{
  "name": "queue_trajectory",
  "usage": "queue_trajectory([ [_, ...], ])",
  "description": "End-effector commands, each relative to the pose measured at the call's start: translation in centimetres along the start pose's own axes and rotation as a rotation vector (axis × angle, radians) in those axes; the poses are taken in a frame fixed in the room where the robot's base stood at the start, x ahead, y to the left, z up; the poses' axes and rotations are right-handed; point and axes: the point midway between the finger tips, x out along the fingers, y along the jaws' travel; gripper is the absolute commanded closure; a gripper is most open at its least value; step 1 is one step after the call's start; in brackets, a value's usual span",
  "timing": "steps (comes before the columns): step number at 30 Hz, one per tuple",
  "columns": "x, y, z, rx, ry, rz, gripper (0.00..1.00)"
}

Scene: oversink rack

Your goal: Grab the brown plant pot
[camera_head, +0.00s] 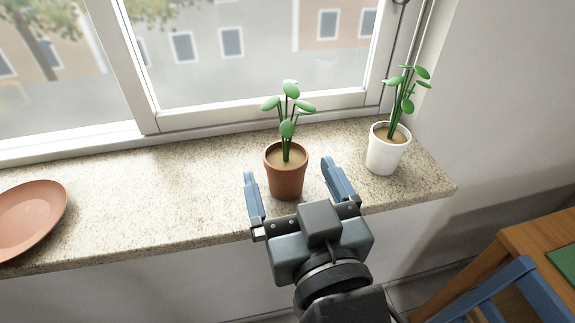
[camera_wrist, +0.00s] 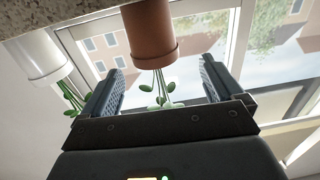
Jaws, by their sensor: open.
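The brown plant pot (camera_head: 286,182) stands upright on the speckled stone sill, with a green leafy plant (camera_head: 289,108) in it. My gripper (camera_head: 293,179) is open, with one blue finger to the left of the pot and the other to the right. Gaps show between the fingers and the pot, and nothing is held. In the wrist view, which looks upside down, the brown pot (camera_wrist: 150,38) sits ahead of and between the open fingers (camera_wrist: 162,80). The lower front of the pot is visible above my gripper's body in the head view.
A white pot (camera_head: 386,154) with a taller plant stands to the right near the sill's end. A terracotta plate (camera_head: 30,217) lies at the far left. The window frame (camera_head: 260,117) runs behind. A wooden table (camera_head: 520,245) and blue chair (camera_head: 510,290) are at lower right.

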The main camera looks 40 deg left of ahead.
Motion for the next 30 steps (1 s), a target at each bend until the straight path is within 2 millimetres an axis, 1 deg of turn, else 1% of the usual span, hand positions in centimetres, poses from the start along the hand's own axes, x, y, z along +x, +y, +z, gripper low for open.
queue_trajectory([
  [5,1.9,0.2,0.2,0.000,0.000,-0.001,0.06],
  [9,4.0,0.5,0.7,0.000,0.000,-0.001,0.06],
  [12,5.1,0.5,0.7,0.000,0.001,0.000,0.06],
  [16,5.7,0.5,0.8,0.001,0.001,0.001,0.06],
  [22,5.7,0.5,0.8,0.001,0.001,0.001,0.06],
  [30,5.6,0.5,0.8,0.001,0.001,0.001,0.32],
])
